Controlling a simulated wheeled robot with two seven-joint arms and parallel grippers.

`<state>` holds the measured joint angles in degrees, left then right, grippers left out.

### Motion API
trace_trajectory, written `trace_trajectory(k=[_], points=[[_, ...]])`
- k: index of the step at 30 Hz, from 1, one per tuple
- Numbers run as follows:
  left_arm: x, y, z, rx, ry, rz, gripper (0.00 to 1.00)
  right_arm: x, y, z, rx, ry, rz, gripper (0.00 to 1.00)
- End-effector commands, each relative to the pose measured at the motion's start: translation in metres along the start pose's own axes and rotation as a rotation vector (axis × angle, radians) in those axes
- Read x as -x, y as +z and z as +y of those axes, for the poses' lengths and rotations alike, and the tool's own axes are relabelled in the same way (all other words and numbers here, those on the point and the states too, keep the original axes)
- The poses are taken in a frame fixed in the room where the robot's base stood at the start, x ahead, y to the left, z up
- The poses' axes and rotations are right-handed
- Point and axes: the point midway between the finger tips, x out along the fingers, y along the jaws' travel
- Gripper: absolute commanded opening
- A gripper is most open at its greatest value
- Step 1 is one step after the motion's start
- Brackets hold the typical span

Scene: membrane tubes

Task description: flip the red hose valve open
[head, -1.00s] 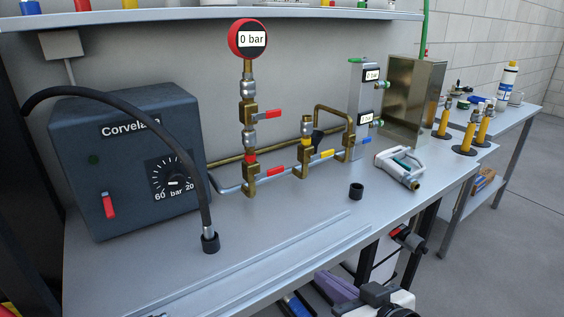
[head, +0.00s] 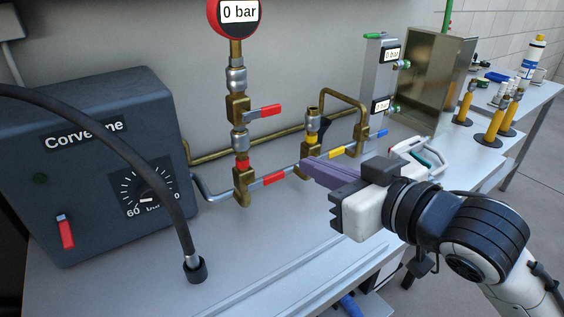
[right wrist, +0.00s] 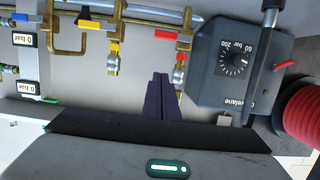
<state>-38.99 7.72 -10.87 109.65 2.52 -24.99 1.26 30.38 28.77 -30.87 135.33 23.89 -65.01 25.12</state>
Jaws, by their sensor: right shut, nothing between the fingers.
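Two red-handled valves stand on the brass pipework. The upper red lever (head: 263,112) points right, below the gauge. The lower red lever (head: 273,178) lies along the bench-level pipe, beside a red-banded brass fitting (head: 242,185). I cannot tell which is the hose valve. My right gripper (head: 310,168) has its purple fingers shut and empty, just right of the lower lever and apart from it. Its fingers (right wrist: 160,80) show in the wrist view. My left gripper is not in view.
A yellow lever (head: 322,152) and a blue lever (head: 376,134) sit farther right. The dark Corvelane box (head: 100,165) stands left, with a black hose (head: 165,190) hanging before it. The gauge (head: 238,12) reads 0 bar. The front bench is mostly clear.

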Motion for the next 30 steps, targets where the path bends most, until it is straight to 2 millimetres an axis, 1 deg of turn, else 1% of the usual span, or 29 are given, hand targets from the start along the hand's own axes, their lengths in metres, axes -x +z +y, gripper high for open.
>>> trace_trajectory(k=[1, 4, 7, 10, 14, 21, 24, 27, 30], points=[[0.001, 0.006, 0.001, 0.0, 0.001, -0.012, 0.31, 0.0, 0.0, 0.0, 0.0, 0.0, 0.0, 0.0], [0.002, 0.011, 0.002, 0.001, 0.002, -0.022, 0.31, 0.0, 0.0, 0.0, 0.0, 0.0, 0.0, 0.0], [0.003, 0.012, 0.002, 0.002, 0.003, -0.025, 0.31, -0.002, 0.0, 0.0, 0.0, 0.0, 0.001, 0.0], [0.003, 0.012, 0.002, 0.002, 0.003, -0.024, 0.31, -0.01, -0.001, 0.0, -0.001, -0.001, 0.002, 0.0], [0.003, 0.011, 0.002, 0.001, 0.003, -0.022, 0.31, -0.03, -0.001, -0.001, -0.002, -0.001, 0.0, 0.0], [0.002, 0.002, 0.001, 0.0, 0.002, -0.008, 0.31, -0.083, -0.001, 0.0, -0.001, 0.0, 0.0, 0.0], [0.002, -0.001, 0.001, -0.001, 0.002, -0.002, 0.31, -0.102, -0.001, 0.0, -0.001, 0.0, 0.0, 0.0], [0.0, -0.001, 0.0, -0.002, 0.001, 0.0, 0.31, -0.105, 0.019, 0.0, 0.0, 0.0, -0.003, 0.0], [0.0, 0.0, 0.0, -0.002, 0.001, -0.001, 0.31, -0.108, 0.03, 0.0, 0.0, 0.0, -0.002, 0.0]])
